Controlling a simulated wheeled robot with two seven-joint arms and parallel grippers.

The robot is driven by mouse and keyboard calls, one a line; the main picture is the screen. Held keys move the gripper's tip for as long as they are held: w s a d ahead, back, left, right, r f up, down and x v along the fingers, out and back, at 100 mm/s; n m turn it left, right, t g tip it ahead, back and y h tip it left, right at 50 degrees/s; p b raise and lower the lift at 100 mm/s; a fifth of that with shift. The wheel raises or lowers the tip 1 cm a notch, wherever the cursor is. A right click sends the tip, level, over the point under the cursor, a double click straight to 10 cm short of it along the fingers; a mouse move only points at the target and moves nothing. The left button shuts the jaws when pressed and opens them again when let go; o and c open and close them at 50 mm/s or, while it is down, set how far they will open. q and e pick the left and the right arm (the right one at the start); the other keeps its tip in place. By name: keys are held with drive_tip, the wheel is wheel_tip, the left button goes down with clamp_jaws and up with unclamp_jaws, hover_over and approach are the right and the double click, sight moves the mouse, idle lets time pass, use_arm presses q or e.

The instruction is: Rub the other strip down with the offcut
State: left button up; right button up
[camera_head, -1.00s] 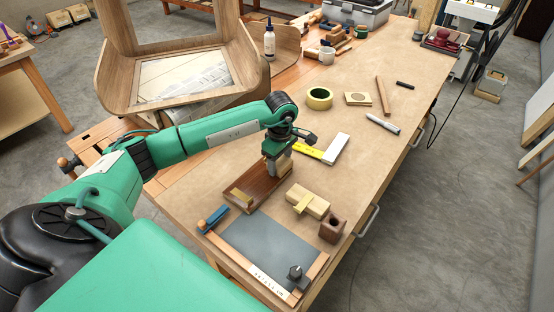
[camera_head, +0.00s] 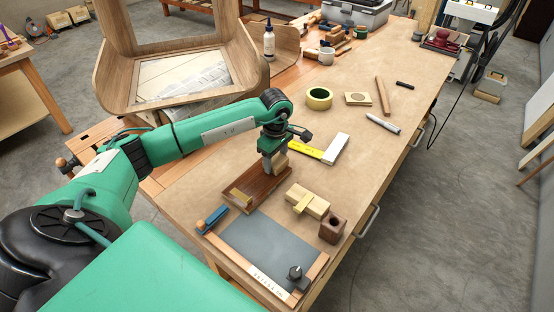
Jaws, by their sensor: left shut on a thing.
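My left gripper (camera_head: 274,162) is shut on a small pale wood block, the offcut (camera_head: 281,162). I cannot tell whether the block touches the wood below. Separate strips cannot be made out clearly at this size. My right gripper is out of view.
Close by are a blue tool (camera_head: 213,218), a pale block with a yellow crosspiece (camera_head: 308,201), a brown holed block (camera_head: 332,229) and a grey framed panel (camera_head: 265,243). A square (camera_head: 335,150) lies beyond the gripper. The bench's right middle is mostly clear.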

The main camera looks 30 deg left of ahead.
use_arm(q)
drive_tip(key=shift+r+p, duration=0.45)
drive_tip(key=shift+r, duration=0.4)
drive_tip(key=shift+r+p, duration=1)
drive_tip(key=shift+r, duration=1.15)
